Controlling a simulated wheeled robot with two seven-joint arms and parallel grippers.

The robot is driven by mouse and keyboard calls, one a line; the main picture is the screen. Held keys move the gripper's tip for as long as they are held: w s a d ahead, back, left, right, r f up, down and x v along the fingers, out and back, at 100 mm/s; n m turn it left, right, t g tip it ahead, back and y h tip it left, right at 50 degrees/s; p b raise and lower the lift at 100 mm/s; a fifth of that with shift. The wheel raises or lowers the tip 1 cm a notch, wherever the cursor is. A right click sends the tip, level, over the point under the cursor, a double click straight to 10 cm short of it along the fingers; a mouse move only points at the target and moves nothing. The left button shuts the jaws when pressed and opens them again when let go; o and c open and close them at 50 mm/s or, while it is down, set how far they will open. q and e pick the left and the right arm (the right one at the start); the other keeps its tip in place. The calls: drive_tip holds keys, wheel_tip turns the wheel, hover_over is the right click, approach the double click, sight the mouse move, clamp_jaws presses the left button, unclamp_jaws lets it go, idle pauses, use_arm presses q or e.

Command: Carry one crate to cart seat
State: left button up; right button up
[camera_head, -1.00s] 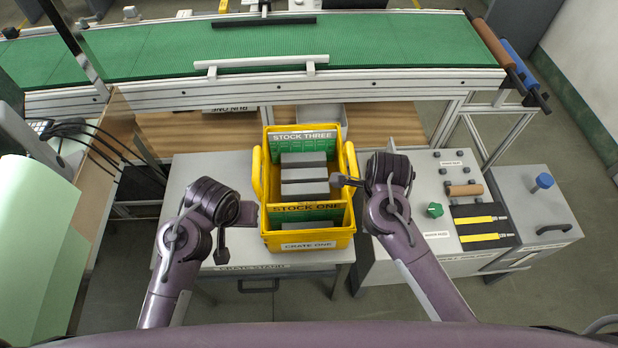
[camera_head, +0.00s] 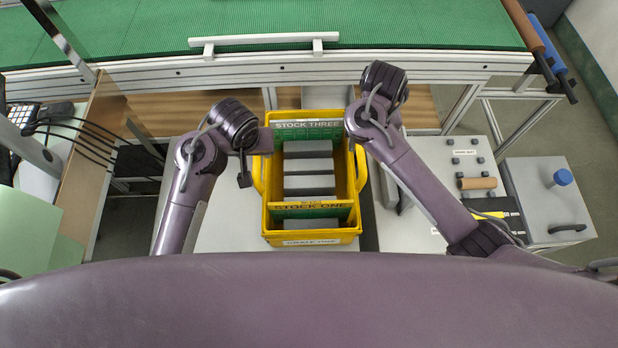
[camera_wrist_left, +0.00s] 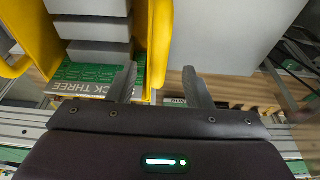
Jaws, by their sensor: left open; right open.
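The yellow crate (camera_head: 310,240), labelled crate one, stands upright on the grey crate stand (camera_head: 222,232). It holds grey blocks (camera_head: 309,185) and green inserts marked stock one and stock three. My left gripper (camera_head: 253,161) is open at the crate's left side. In the left wrist view, the crate's yellow side (camera_wrist_left: 160,40) shows between the open fingers (camera_wrist_left: 160,84); I cannot tell whether they touch it. My right gripper (camera_head: 353,100) is open near the crate's far right corner, its fingers mostly hidden by my wrist. I cannot make out a cart seat.
A green conveyor (camera_head: 400,30) with a metal rail runs across the back, close beyond the crate. A grey control panel (camera_head: 425,215) with knobs stands to the right, beside a grey cabinet (camera_head: 545,195). A wooden board and cables (camera_head: 75,135) are at the left.

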sight(257, 159)
use_arm(q)
drive_tip(key=x, duration=0.8)
use_arm(e)
wheel_tip(257, 159, down, 8)
drive_tip(key=shift+w+r, duration=0.1)
use_arm(q)
drive_tip(key=shift+r, duration=0.1)
drive_tip(key=shift+a, duration=0.1)
clamp_jaws()
use_arm(e)
clamp_jaws()
drive_tip(key=shift+d, duration=0.1)
